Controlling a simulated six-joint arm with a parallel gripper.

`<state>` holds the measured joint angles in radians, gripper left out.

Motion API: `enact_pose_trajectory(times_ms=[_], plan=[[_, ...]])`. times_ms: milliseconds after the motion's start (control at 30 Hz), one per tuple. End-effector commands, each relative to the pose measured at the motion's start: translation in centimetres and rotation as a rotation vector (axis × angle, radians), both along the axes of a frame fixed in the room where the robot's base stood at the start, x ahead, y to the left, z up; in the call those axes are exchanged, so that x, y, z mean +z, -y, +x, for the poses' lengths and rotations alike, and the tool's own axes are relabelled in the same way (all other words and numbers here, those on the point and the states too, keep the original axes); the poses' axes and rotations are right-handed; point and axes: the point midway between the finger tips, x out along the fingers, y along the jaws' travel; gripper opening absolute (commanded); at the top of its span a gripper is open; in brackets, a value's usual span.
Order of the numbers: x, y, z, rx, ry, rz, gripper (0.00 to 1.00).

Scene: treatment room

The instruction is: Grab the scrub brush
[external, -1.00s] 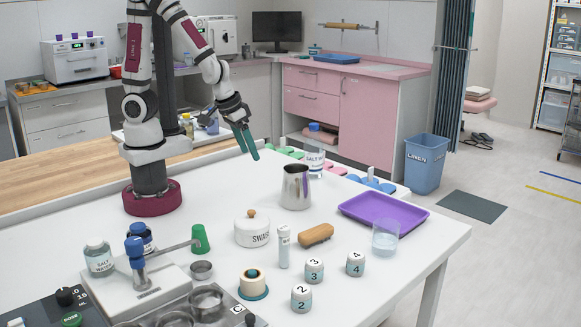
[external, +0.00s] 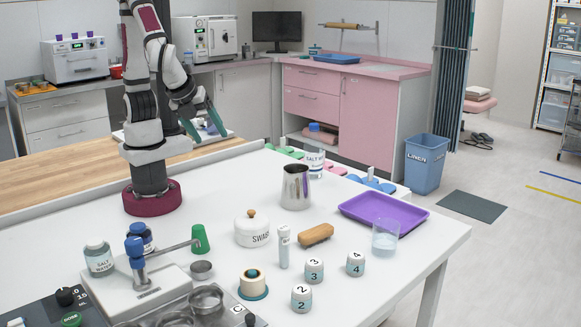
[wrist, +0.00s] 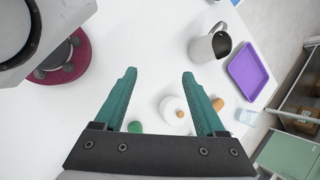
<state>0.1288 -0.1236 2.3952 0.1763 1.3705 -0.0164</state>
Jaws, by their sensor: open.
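The scrub brush (external: 316,235), brown and rounded with a paler underside, lies on the white table (external: 345,280) between the swab jar and the purple tray. In the wrist view the brush (wrist: 217,104) shows partly, beyond the right finger, which covers some of it. My gripper (external: 206,128) is open and empty, high above the table's back left, well away from the brush. In the wrist view its teal fingers (wrist: 159,74) stand wide apart with bare white table between their tips.
Close around the brush stand a white swab jar (external: 252,231), a capped tube (external: 284,247), a steel jug (external: 296,187), a purple tray (external: 384,212), a glass (external: 386,236) and numbered jars (external: 314,270).

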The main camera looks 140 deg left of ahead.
Motion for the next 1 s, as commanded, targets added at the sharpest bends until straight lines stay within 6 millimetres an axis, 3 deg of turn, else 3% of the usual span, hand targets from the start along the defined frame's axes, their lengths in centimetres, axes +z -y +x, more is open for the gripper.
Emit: enact_pose_trajectory(times_ms=[167,233,333,433,600,900,1000], plan=[[-2.0,-1.3,6.3,-0.253,-0.136,0.212,0.72],[-3.7,-1.2,9.8,-0.397,-0.196,0.312,0.72],[-7.5,0.1,14.9,-0.638,-0.279,0.451,0.72],[-11.2,1.9,18.5,-0.838,-0.332,0.547,0.72],[-14.1,2.7,20.6,-0.965,-0.361,0.601,0.72],[-17.6,-4.0,23.2,-0.962,-0.362,0.599,0.72],[-18.2,-5.2,23.8,-0.964,-0.361,0.6,0.72]])
